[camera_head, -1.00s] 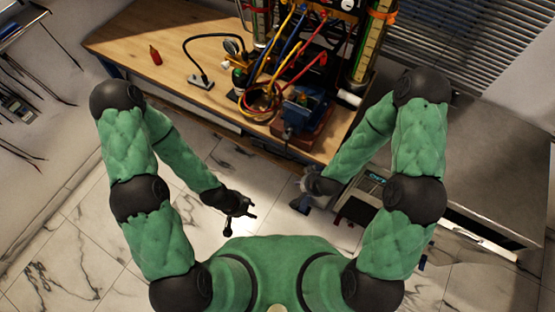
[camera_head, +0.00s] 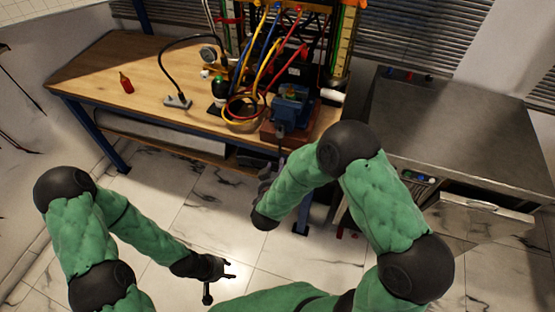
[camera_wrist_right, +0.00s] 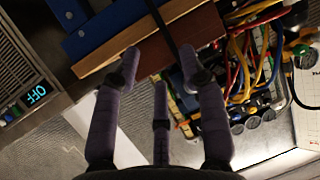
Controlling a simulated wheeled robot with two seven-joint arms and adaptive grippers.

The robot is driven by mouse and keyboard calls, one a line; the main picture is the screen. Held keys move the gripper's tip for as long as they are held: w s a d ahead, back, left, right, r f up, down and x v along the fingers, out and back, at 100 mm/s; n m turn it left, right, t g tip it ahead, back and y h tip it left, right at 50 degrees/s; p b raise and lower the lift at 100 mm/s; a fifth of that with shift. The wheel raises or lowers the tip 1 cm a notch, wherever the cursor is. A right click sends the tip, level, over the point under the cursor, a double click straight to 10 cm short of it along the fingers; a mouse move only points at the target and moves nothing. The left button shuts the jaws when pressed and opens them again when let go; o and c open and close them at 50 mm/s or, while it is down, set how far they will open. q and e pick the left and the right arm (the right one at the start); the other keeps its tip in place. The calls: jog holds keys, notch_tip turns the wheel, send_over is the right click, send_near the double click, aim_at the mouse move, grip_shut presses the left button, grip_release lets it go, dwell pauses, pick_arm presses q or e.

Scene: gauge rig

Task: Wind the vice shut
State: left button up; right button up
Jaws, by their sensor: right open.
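The blue vice (camera_head: 291,102) stands on a reddish-brown base (camera_head: 275,130) at the bench's front right corner. My left gripper (camera_head: 229,269) is open and empty above the floor.
A grey cabinet (camera_head: 440,120) stands right of the bench. Marble floor is free in front.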

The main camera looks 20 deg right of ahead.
aim_at(281, 153)
jog(key=b+x, duration=0.2)
jog(key=x, duration=0.7)
jog(key=shift+w+f+b, duration=0.2)
jog(key=shift+b, duration=0.2)
grip_shut()
